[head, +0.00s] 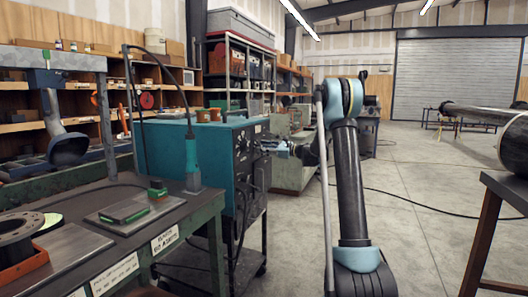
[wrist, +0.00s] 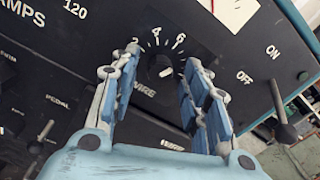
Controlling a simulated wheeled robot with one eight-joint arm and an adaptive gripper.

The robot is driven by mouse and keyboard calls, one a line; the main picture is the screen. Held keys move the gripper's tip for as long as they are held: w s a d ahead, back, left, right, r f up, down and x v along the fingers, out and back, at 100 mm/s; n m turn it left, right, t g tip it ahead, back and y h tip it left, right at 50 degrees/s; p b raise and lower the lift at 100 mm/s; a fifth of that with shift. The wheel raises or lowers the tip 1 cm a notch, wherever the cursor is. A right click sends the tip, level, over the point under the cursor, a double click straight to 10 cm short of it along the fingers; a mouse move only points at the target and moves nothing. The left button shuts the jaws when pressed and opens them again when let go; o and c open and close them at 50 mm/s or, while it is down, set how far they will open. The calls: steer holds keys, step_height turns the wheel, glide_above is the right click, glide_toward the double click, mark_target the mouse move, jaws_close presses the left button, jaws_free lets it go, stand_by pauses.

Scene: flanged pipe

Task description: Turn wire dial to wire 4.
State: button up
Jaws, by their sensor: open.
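The wire dial (wrist: 161,66) is a small round black knob on the machine's black panel, above the word WIRE. Numbers 2, 4 and 6 are legible around its top, with 4 near the top centre. A small white mark shows at the knob's lower right; I cannot tell for sure which number the dial points to. My gripper (wrist: 158,70) is open, its blue-grey fingers to the left and right of the dial with visible gaps. In the head view my gripper (head: 274,147) is close to the front panel (head: 246,158) of the teal machine, where the dial is too small to make out.
An ON/OFF lever (wrist: 283,116) sticks out to the right of the dial. Another lever (wrist: 42,135) is at the lower left. A workbench (head: 120,235) stands left of the teal machine (head: 190,155). Open concrete floor lies to the right, crossed by a black cable.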

steer(key=shift+c, duration=0.6)
jaws_close()
steer(key=shift+n, duration=0.3)
steer(key=n, duration=1.1)
steer(key=shift+s+n, duration=0.1)
steer(key=shift+n, duration=0.3)
steer(key=shift+f, duration=0.1)
steer(key=shift+o, duration=0.6)
jaws_free()
